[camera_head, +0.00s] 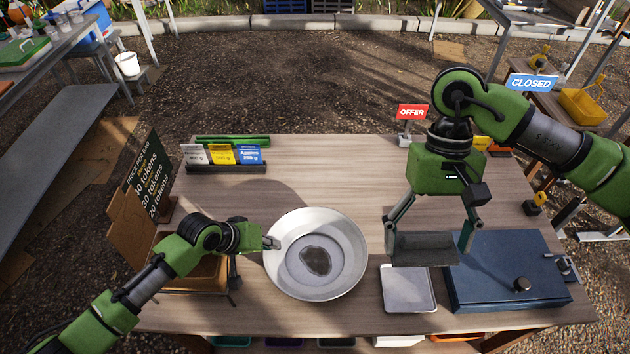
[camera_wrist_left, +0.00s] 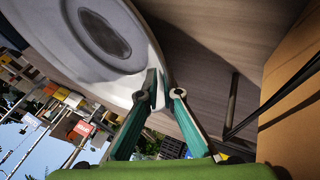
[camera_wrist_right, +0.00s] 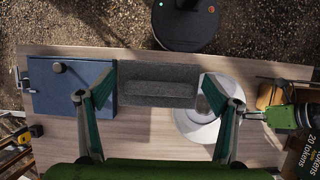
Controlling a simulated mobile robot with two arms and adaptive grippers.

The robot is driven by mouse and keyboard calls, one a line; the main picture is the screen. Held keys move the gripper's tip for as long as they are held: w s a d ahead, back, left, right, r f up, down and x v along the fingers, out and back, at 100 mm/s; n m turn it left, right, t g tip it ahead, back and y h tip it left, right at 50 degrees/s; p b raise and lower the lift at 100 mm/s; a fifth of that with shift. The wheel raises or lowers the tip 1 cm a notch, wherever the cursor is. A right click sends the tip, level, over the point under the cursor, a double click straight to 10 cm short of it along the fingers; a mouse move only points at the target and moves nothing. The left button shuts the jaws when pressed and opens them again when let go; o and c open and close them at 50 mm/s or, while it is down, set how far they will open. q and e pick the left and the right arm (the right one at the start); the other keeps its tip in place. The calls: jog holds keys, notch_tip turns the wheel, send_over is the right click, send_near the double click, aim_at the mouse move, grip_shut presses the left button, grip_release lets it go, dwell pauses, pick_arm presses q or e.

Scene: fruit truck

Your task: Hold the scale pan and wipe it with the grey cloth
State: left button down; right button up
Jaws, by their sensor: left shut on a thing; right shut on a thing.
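The scale pan (camera_head: 343,238) is a round, shallow, pale metal dish on the wooden table, with a dark smudge (camera_head: 315,261) at its centre. My left gripper (camera_head: 271,243) is shut on the pan's left rim; the left wrist view shows the rim of the pan (camera_wrist_left: 135,62) between the fingers. My right gripper (camera_head: 430,245) is shut on the grey cloth (camera_head: 424,249), a dark grey folded pad, and holds it above the table, right of the pan and apart from it. The cloth also spans the fingers in the right wrist view (camera_wrist_right: 158,86).
A small metal tray (camera_head: 408,289) lies right of the pan, beside a blue box with a black knob (camera_head: 505,270). A price board (camera_head: 148,175) and a brown crate (camera_head: 190,272) stand at the left. Price cards (camera_head: 222,156) stand at the back left. The back middle is clear.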

pick_arm(q)
jog(key=shift+f, duration=0.1)
jog(key=c, duration=2.2)
grip_release()
jog(key=shift+o, duration=0.2)
jog(key=v, duration=1.2)
